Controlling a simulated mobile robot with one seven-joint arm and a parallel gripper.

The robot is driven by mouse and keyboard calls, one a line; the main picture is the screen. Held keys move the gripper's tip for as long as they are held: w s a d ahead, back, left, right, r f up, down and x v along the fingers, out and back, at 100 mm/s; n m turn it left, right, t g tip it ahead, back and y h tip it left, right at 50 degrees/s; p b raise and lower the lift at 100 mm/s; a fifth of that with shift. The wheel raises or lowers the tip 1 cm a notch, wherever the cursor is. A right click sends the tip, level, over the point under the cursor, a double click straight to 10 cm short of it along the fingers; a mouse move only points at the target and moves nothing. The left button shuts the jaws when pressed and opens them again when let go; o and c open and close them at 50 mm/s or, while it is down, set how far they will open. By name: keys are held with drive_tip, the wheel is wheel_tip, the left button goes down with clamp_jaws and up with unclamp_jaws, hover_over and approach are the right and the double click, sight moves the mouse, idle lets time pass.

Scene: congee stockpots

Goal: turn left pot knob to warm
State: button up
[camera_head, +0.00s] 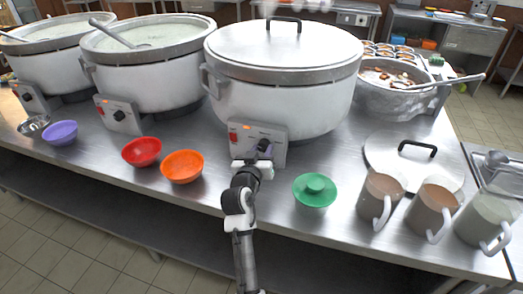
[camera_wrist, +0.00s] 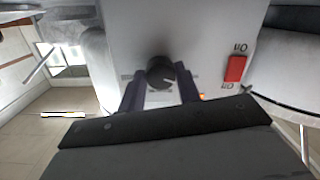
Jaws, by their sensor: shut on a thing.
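Three white stockpots stand in a row, each with a control panel in front: one at the far left (camera_head: 45,72), one in the middle (camera_head: 150,84), and a lidded one (camera_head: 280,100) to their right. My gripper (camera_head: 258,163) is at the lidded pot's panel. Its fingers (camera_wrist: 160,92) are shut on that panel's dark knob (camera_wrist: 160,72), one finger on each side. The knob also shows in the head view (camera_head: 264,146). A pale pointer mark shows on the knob, but the dial labels are too small to read. The knobs of the far-left pot (camera_head: 28,97) and middle pot (camera_head: 119,115) are untouched.
A red switch (camera_wrist: 235,68) sits beside the held knob. Red (camera_head: 141,151), orange (camera_head: 182,166) and purple (camera_head: 60,132) bowls stand left of my arm.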

idle(0.3)
drive_tip(key=o, duration=1)
drive_tip(key=shift+s+a, duration=0.15)
drive_tip(key=shift+s, duration=0.35)
drive_tip(key=b+v, duration=0.3)
drive_tip(key=v, duration=1)
drive_tip(key=shift+w+r+b, duration=0.1)
drive_tip(key=shift+r+b, duration=0.05)
drive_tip(key=shift+b, duration=0.15)
